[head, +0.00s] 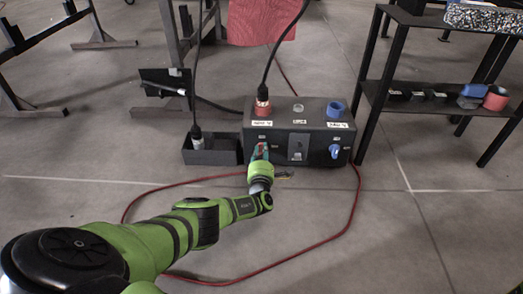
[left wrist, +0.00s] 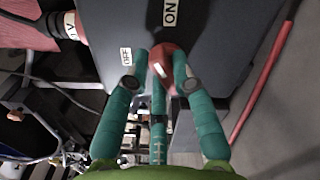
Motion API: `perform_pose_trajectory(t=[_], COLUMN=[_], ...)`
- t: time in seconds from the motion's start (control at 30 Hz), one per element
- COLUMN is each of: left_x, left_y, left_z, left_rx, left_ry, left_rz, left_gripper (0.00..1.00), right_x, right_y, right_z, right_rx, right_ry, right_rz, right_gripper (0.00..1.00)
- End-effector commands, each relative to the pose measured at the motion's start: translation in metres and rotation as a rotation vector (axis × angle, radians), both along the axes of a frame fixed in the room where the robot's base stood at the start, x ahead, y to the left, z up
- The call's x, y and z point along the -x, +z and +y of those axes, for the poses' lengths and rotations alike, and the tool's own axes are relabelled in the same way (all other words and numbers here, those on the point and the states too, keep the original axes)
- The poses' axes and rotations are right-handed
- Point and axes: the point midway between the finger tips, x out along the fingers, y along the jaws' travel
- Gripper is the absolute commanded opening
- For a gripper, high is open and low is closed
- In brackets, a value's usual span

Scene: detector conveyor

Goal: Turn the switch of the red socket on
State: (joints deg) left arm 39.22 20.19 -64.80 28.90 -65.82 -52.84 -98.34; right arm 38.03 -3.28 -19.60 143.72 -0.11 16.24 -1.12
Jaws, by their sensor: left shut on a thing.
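The dark socket box (head: 310,117) stands on the floor. The red socket (head: 263,106) is on its top left, with a black cable plugged in. My left gripper (head: 259,153) is at the box's front left, below the red socket. In the left wrist view, its teal fingers (left wrist: 160,78) are closed around the red switch (left wrist: 167,60), hiding part of it. A white mark on the switch's visible part leans toward the OFF label (left wrist: 126,57). The ON label (left wrist: 170,12) is further up. My right gripper is not in view.
A blue socket (head: 336,109) and blue switch (head: 335,151) are on the box's right side. A dark bin (head: 212,156) stands left of it. A red cable (head: 349,216) loops across the floor. A black shelf (head: 372,117) stands to the right.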

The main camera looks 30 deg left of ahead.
Motion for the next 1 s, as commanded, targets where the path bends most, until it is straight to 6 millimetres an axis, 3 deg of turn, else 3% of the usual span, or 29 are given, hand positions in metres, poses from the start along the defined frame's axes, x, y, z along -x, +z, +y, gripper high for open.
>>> perform_pose_trajectory(t=[0.5, 1.0], left_x=[-0.0002, -0.0006], left_y=[-0.0023, -0.0026], left_z=[-0.0015, -0.0016], left_rx=[-0.354, -0.465], left_ry=[0.001, 0.002], left_rz=[0.219, 0.285], left_gripper=[0.0, 0.0], right_x=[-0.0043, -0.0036], right_y=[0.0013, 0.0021], right_z=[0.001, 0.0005], right_rx=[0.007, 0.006], right_ry=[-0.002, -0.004], right_rz=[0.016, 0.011], right_gripper=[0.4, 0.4])
